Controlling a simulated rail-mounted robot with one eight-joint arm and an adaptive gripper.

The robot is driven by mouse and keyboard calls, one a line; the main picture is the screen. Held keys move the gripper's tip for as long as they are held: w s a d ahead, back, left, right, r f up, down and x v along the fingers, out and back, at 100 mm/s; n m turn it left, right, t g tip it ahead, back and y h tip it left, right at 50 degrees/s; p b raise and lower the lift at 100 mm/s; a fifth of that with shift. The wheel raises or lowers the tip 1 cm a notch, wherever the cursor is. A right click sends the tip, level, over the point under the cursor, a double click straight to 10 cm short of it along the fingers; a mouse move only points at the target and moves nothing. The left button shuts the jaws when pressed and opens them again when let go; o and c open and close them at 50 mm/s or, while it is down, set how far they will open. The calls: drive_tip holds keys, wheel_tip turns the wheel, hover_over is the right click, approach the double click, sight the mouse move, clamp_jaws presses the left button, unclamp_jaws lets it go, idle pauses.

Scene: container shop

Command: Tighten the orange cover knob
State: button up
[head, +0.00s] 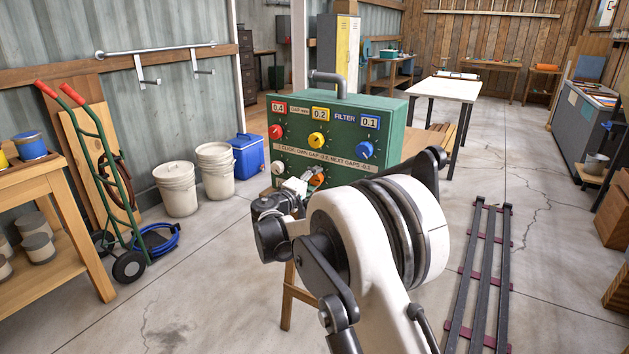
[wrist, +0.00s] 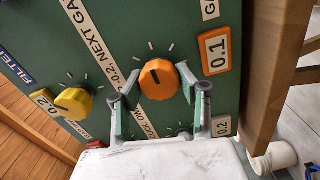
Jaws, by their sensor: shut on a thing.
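The orange cover knob (wrist: 157,78) is on the front of a green panel box (head: 376,117), with tick marks around it and a dark pointer line on its face. In the head view a bit of the orange knob (head: 317,180) shows low on the panel, beside my gripper (head: 303,184). In the wrist view the two fingers of my gripper (wrist: 151,84) stand on either side of the knob, shut on it. The knob's far side and the contact at the fingertips are partly hidden.
A yellow knob (wrist: 73,103) sits beside the orange one in the wrist view. Red (head: 275,132) and blue (head: 366,150) knobs sit on the panel's upper row, a white knob (head: 279,168) lower left. Metal rails (head: 482,270) lie on the floor at right.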

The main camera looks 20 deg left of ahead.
idle(0.3)
drive_tip(key=o, duration=1.2)
drive_tip(key=s, duration=0.4)
drive_tip(key=s+a, duration=0.1)
drive_tip(key=s, duration=0.3)
drive_tip(key=s+a, duration=0.1)
drive_tip(key=s, duration=0.3)
drive_tip(key=shift+a, duration=0.1)
drive_tip(key=shift+w, duration=0.1)
